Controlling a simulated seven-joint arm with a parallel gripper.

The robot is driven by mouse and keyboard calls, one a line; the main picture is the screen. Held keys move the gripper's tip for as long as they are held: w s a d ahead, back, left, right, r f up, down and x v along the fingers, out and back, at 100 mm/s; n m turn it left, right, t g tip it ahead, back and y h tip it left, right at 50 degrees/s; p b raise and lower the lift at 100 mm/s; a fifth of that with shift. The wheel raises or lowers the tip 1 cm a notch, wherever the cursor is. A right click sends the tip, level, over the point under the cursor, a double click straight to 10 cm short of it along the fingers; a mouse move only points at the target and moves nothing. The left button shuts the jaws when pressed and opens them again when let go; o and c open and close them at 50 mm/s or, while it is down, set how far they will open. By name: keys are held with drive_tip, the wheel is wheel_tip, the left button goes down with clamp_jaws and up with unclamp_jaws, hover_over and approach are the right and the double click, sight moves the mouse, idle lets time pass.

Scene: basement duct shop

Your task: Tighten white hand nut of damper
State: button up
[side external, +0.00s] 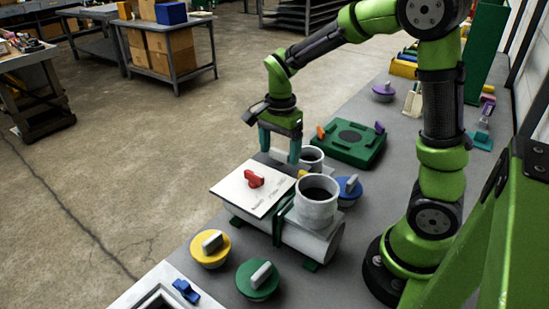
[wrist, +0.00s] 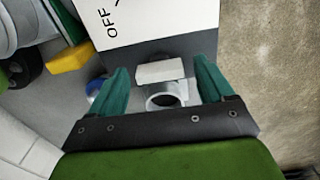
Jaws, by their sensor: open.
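The damper is a grey duct (side external: 312,240) with a white panel (side external: 236,190) and a red handle (side external: 254,179) on top. The wrist view shows the panel (wrist: 185,18) with the word OFF. A white block-shaped hand nut (wrist: 160,71) lies between my fingers in the wrist view, beside the panel's end, with a pale ring-like part (wrist: 165,97) next to it. My gripper (side external: 280,154) points down at the duct's far end. Its teal fingers are open on either side of the nut (wrist: 160,72), with gaps visible.
Yellow (side external: 210,248), green (side external: 258,280) and blue (side external: 348,190) knobbed lids stand around the duct. An upright pipe stub (side external: 316,205) rises from it. A green tray (side external: 350,143) sits behind, with a purple lid (side external: 383,91) farther back. Floor lies open at left.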

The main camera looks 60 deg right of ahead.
sight(278, 151)
wheel_tip(278, 151, up, 17)
idle(0.5)
drive_tip(key=s+a+f+n+t, duration=0.2)
drive_tip(key=s+n, duration=0.2)
drive_tip(key=s+a+f+n+t+y, duration=0.1)
drive_tip(key=s+a+f+n+t, duration=0.1)
drive_tip(key=s+a+n, duration=0.1)
drive_tip(key=s+a+f+n+t+y, duration=0.1)
drive_tip(key=s+a+n+t, duration=0.2)
drive_tip(key=s+n, duration=0.2)
drive_tip(key=shift+a+f+n, duration=0.15)
drive_tip(key=shift+f+n, duration=0.25)
drive_tip(key=shift+n, duration=0.7)
